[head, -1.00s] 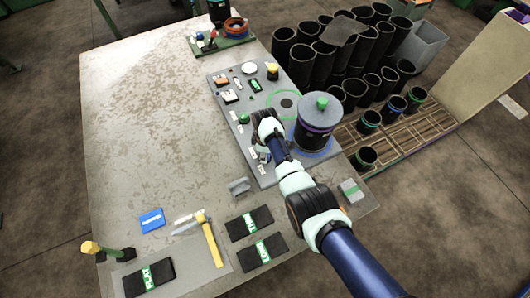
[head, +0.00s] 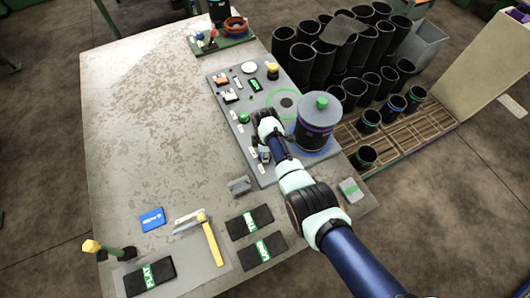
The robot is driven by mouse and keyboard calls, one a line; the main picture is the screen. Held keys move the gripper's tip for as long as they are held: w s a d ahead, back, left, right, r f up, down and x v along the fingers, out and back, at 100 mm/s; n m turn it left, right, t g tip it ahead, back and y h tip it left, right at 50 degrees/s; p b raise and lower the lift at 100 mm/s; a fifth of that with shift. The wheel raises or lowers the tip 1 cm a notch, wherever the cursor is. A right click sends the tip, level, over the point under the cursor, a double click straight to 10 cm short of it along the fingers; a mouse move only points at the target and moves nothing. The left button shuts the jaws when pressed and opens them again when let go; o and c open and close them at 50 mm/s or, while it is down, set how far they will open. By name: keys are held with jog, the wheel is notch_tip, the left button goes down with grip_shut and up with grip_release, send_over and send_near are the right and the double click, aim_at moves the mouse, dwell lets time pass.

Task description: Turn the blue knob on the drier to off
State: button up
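The grey control panel (head: 222,82) lies along the right edge of the table, with a dark cylinder (head: 316,132) under a grey lid with a green knob on it. I take this to be the drier. My gripper (head: 262,157) points down over the near left part of the panel, close to small white labels. Its fingers are small and dark, so I cannot tell whether they are open or touching anything. I cannot make out the blue knob for certain; my gripper and wrist cover part of the panel there.
A green knob (head: 243,118) and several small switches sit farther up the panel. Several black sleeves (head: 325,62) stand to the right, beyond the table. A yellow-handled hammer (head: 211,240), a blue card (head: 152,220) and black packets lie at the front. The table's left middle is clear.

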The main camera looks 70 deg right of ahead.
jog(key=o, duration=1.2)
jog(key=shift+c, duration=0.2)
notch_tip(320, 180, up, 12)
